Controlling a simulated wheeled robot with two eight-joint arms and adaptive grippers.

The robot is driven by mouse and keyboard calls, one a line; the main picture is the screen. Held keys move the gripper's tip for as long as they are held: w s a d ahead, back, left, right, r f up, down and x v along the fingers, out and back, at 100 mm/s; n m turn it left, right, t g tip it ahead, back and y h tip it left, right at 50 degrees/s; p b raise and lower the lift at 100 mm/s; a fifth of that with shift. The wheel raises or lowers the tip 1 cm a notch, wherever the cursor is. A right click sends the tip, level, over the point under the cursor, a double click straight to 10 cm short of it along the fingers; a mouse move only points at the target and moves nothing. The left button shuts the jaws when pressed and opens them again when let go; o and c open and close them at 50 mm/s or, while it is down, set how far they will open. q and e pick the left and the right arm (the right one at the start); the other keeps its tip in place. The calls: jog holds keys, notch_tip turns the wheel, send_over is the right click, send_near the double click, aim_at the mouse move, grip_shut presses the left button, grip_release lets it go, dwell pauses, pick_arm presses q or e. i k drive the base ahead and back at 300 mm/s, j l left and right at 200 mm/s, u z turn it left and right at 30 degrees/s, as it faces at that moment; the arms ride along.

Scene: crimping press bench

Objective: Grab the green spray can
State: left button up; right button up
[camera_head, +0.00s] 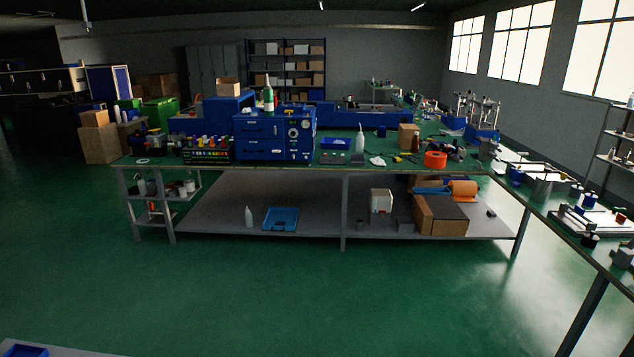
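A small green and white can or bottle (268,99) stands upright on top of the blue press box (262,140) on the workbench. It is the only thing that looks like a green spray can, but it is too small to be sure. Neither of my grippers is in view.
The bench (290,172) has a lower shelf with a white bottle (249,217), a blue tray (281,219) and cardboard boxes. A side bench runs along the right. The green floor in front is clear.

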aim_at(267, 90)
jog(key=i+l, duration=0.1)
jog(key=i, duration=2.35)
jog(key=j+u, duration=0.05)
jog(key=j, duration=0.05)
